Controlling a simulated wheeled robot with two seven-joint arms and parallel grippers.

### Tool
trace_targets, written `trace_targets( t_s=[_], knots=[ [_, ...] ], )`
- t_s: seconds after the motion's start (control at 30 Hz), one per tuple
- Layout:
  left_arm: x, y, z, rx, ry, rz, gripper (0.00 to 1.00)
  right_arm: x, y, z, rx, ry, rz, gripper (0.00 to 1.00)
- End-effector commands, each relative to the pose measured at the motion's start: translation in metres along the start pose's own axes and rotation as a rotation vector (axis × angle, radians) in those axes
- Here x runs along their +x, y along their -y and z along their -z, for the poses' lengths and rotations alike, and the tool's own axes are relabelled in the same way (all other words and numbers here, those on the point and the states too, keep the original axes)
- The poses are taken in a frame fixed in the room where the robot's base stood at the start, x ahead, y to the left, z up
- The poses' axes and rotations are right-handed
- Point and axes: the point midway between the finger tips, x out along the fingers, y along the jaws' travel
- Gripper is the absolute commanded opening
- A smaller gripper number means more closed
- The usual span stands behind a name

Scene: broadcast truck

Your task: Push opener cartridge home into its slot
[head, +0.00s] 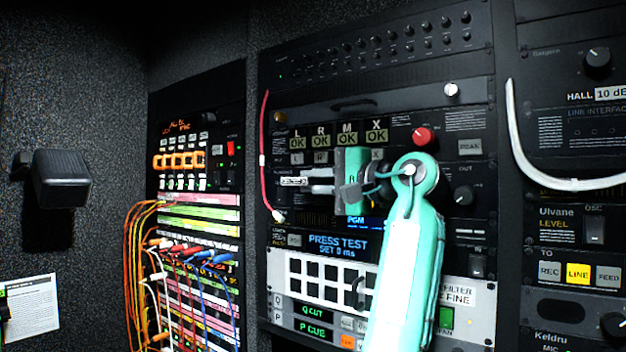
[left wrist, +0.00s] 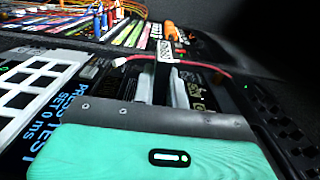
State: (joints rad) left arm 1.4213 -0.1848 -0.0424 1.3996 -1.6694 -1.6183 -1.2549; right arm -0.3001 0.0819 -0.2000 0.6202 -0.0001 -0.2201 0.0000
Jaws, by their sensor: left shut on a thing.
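My left gripper (head: 309,181) reaches in front of the rack, its teal hand on the right and its two pale fingers pointing left. The fingers are shut on a small dark piece with a white label (head: 293,181), which appears to be the opener cartridge. In the left wrist view the gripper (left wrist: 163,75) holds the dark cartridge (left wrist: 165,51) between its fingertips, label showing. The slot is hidden behind the fingers and hand, and I cannot tell how deep the cartridge sits. My right gripper is not in view.
Lit L, R, M, X "OK" tiles (head: 337,137) sit above the hand. Below are a "PRESS TEST" display (head: 338,244) and a white grid panel (head: 318,281). A red cable (head: 264,150) hangs left of the fingers. A red knob (head: 422,137) sits above right.

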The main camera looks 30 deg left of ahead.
Motion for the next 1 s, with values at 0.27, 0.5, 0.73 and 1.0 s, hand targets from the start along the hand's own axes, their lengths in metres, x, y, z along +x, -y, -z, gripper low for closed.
trace_targets(
  t_s=[0.27,0.5,0.73,1.0],
  knots=[
    [0.000,0.001,0.007,0.001,0.000,0.000,0.00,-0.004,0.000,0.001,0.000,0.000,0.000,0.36],
    [0.000,0.001,0.013,0.000,0.000,0.000,0.00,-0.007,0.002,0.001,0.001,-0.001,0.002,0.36],
    [0.000,0.001,0.019,0.001,0.000,0.000,0.00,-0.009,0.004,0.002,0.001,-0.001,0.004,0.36],
    [0.000,0.000,0.023,0.000,0.000,0.000,0.32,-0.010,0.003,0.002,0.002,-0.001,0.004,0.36]
  ],
)
